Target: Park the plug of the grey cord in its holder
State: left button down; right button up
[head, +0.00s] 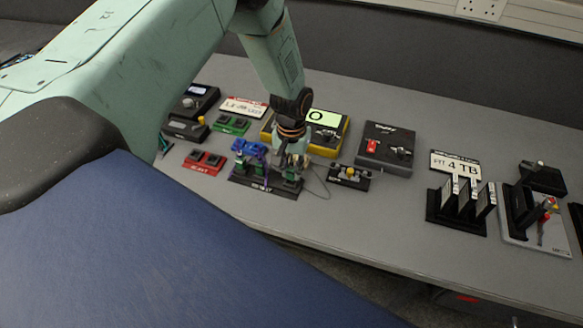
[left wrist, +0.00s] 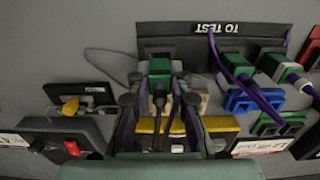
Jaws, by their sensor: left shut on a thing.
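My left gripper (head: 292,160) is low over the black "TO TEST" rack (head: 262,188), with its fingers pointing down. In the left wrist view, its two dark fingers (left wrist: 158,104) are closed around a small plug (left wrist: 159,88) with a dark middle. The thin grey cord (left wrist: 100,58) loops out to the left of it; in the head view the cord (head: 326,183) shows right of the gripper. Whether the plug touches the rack is hidden by the fingers. My right gripper is not in view.
A purple cord (left wrist: 216,55) and green-and-blue connectors (left wrist: 282,68) crowd the gripper's right side in the wrist view. A small black holder with a yellow part (head: 349,175) stands to the right. The grey bench front (head: 370,220) is clear.

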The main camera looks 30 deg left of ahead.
pick_arm(q)
jog(key=shift+f+b, duration=0.35)
jog(key=shift+f, duration=0.4)
dwell(1.1)
jog(key=c, duration=1.1)
grip_release()
jog(key=shift+c, duration=0.2)
jog(key=shift+r, duration=0.15)
jog(key=shift+r+p, duration=2.2)
jog(key=shift+r, duration=0.2)
notch_tip(320, 180, up, 2)
jog(key=shift+w+r+p, duration=0.1)
jog(key=shift+p, duration=0.85)
jog(key=shift+r+p, duration=0.85)
jog(key=shift+r, duration=0.15)
jog(key=shift+f, duration=0.1)
